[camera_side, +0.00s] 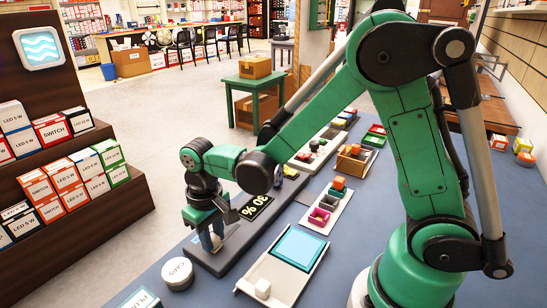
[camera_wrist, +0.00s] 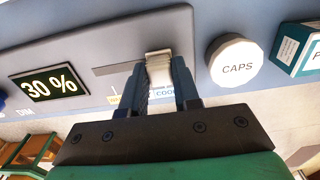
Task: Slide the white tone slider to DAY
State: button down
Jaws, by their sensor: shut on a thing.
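A long grey control panel (camera_side: 262,215) lies on the blue table under my gripper (camera_side: 210,242). In the wrist view the white slider knob (camera_wrist: 159,68) stands on the panel (camera_wrist: 110,32), and my gripper (camera_wrist: 160,80) is shut on it, one finger on each side. A pale slot (camera_wrist: 112,69) runs left from the knob. A blue label partly reading "COO" (camera_wrist: 166,94) shows below the knob, partly hidden by the fingers. A yellowish label (camera_wrist: 115,99) lies to its left. I cannot read the word DAY anywhere.
A display reading 30 % (camera_wrist: 49,86) is on the panel, also in the side view (camera_side: 256,208). A round white CAPS jar (camera_wrist: 235,60) and a blue-white box (camera_wrist: 300,50) stand to the right. A tray with a light-blue pad (camera_side: 299,248) lies beside the panel.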

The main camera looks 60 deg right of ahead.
aim_at(226, 237)
dwell(0.4)
jog(key=shift+d, duration=1.55)
jog(key=c, duration=0.6)
grip_release()
jog(key=shift+c, duration=0.2)
jog(key=shift+r, duration=2.85)
